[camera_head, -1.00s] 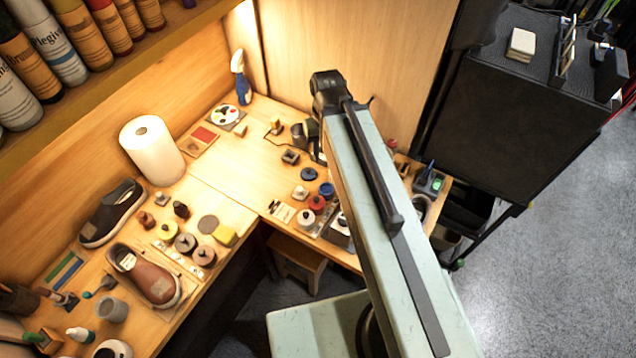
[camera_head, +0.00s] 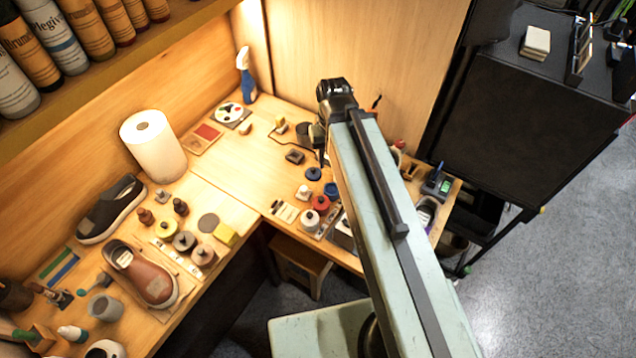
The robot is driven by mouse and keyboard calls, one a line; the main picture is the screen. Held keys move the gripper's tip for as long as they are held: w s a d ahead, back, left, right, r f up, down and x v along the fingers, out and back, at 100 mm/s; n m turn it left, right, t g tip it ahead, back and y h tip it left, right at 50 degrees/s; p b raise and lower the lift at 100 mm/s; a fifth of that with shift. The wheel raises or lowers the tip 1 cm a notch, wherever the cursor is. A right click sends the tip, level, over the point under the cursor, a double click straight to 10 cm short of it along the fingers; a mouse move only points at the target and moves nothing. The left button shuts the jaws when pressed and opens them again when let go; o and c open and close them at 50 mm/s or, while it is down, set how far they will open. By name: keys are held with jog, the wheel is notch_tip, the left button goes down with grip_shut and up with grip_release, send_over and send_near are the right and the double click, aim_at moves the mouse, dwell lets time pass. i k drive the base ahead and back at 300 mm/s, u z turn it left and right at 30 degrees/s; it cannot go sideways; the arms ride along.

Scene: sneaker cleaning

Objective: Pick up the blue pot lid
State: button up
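A small round blue lid (camera_head: 313,173), darker at its middle, lies on the right part of the wooden workbench. It looks like the blue pot lid. A blue pot (camera_head: 330,189) stands just to its lower right; the two look apart. My arm reaches over the bench from the lower right, its wrist joint above and beyond the lid in the picture. My gripper (camera_head: 322,154) hangs down close above the lid, partly behind the arm. Its fingers are too small and dark to tell whether they are open, and nothing held can be made out.
A red pot (camera_head: 321,202) and a white-topped item (camera_head: 304,191) stand close to the blue pot. A dark block (camera_head: 295,156) lies left of my gripper. A paper roll (camera_head: 153,145) and shoes stand further left. The bench between roll and block is mostly clear.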

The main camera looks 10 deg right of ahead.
aim_at(313, 172)
jog(key=u, duration=2.05)
jog(key=i, duration=0.45)
jog(key=u, duration=0.45)
